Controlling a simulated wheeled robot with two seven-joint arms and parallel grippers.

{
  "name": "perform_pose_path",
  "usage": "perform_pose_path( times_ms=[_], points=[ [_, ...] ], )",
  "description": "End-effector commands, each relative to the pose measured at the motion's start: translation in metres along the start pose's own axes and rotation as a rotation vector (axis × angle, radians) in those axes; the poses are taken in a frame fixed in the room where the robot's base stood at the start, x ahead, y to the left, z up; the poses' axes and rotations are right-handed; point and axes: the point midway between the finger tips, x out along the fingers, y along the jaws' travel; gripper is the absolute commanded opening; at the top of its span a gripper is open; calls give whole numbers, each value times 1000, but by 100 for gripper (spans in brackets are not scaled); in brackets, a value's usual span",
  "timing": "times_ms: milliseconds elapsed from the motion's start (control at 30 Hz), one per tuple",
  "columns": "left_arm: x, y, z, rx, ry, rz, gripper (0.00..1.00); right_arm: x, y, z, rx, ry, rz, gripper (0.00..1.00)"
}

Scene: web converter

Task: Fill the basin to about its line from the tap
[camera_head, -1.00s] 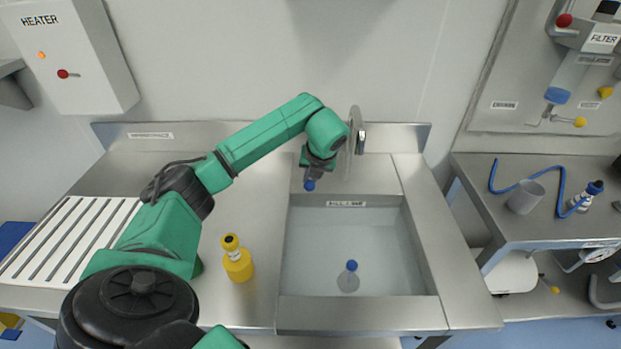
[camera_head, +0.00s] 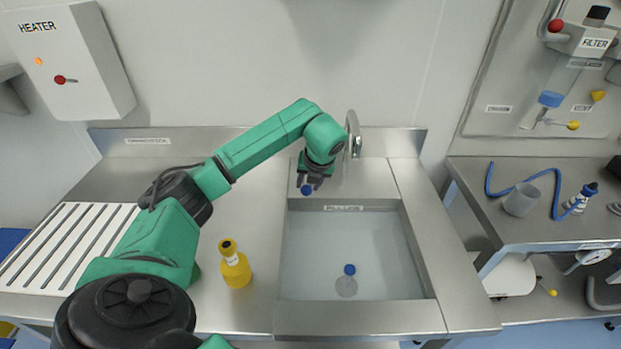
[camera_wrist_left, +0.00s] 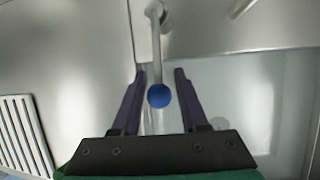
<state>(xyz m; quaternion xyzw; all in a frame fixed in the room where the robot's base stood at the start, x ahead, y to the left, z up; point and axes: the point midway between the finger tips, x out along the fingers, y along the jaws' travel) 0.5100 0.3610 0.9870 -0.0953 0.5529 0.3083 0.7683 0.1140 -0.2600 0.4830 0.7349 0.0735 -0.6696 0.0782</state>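The basin (camera_head: 388,318) is a rectangular steel sink with a label strip (camera_head: 343,208) on its back wall. Its pale blue-grey inside looks like water, but I cannot tell the level. The curved metal tap (camera_head: 352,128) stands behind it; no stream is discernible. A blue knob (camera_head: 306,190), at the end of a grey lever in the left wrist view (camera_wrist_left: 159,96), is near the basin's back left corner. My left gripper (camera_head: 311,181) is at the knob. In the left wrist view its fingers (camera_wrist_left: 160,85) are open on either side of the knob, with gaps. My right gripper is not in view.
A blue-capped clear bottle (camera_head: 347,286) is in the basin. A yellow bottle (camera_head: 236,270) stands left of it. A slatted rack (camera_head: 62,248) lies far left. A side bench at right holds a grey cup (camera_head: 522,199) and blue hose (camera_head: 556,190).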

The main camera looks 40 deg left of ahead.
Motion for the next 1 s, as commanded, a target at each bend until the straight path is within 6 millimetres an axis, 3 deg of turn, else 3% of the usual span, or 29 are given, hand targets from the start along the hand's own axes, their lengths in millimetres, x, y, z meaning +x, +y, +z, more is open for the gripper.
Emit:
perform_pose_path(
  times_ms=[167,433,500,600,733,1000],
  points=[
    [-21,-1,1,-1,-6,-3,44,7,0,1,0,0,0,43],
    [-88,-1,-1,0,-6,-5,44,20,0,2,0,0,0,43],
    [-116,2,4,0,-7,-1,44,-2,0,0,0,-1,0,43],
    [-135,2,2,1,-4,0,44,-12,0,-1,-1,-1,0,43],
    [-145,0,-1,2,1,0,44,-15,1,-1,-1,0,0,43],
    [-144,0,-2,1,2,0,44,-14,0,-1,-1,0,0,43]
  ],
)
